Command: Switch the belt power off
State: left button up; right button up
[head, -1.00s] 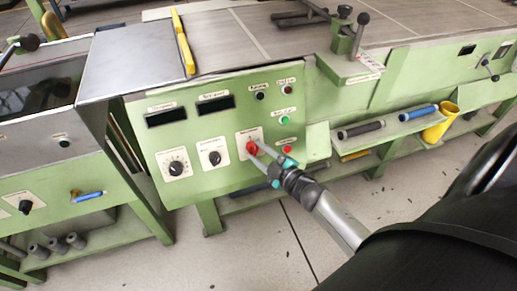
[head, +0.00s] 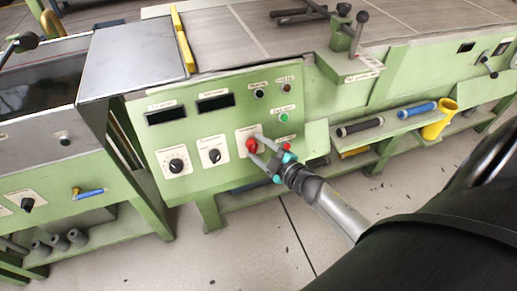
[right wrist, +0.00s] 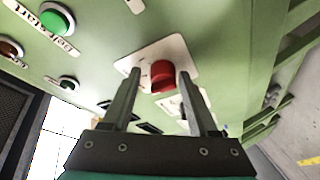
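A red knob (head: 251,146) sits on a white plate on the green control panel (head: 220,130). My right gripper (head: 257,146) is at this knob, with its fingers apart. In the right wrist view the red knob (right wrist: 162,76) stands between the two fingertips. The right-hand finger is close to it and a gap shows on the left; I cannot tell whether either finger touches. The plate's label is too small to read. My left gripper is not in view.
Two black dials (head: 176,165) (head: 214,155) are left of the red knob. A green button (head: 284,118) and a small red button (head: 287,147) are to its right. A shelf with a yellow cup (head: 440,120) lies further right. The floor in front is free.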

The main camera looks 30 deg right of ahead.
jog(key=shift+o, duration=0.7)
jog(key=shift+f, duration=0.1)
jog(key=shift+s, duration=0.1)
jog(key=shift+s, duration=0.25)
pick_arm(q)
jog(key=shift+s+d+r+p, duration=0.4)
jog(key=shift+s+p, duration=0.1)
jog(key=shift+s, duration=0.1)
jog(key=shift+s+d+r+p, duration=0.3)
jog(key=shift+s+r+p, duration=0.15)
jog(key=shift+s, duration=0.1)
pick_arm(e)
jog(key=v, duration=0.7)
